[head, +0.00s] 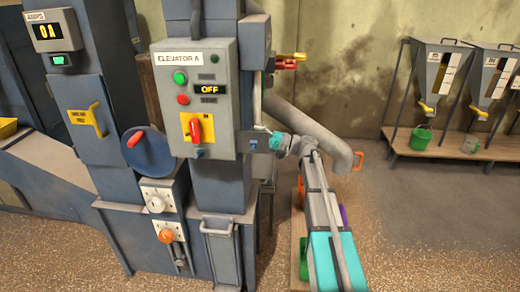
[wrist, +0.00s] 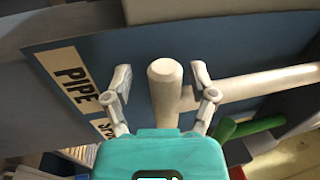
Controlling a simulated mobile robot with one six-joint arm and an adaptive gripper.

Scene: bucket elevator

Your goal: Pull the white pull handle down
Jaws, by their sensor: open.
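The white pull handle (wrist: 165,95) shows in the wrist view as a thick white post with a flat end, joined to a pale bar (wrist: 260,85) running off to the right. My gripper (wrist: 162,84) is open, with one finger on each side of the post. A gap shows between the post and each finger. The lower end of the post is hidden behind the teal gripper body. In the head view my gripper (head: 262,130) is beside the right side of the Elevator A cabinet (head: 215,125); the handle is hard to make out there.
A blue panel with a "PIPE" label (wrist: 72,75) lies behind the handle in the wrist view. A green bar (wrist: 250,126) is at lower right.

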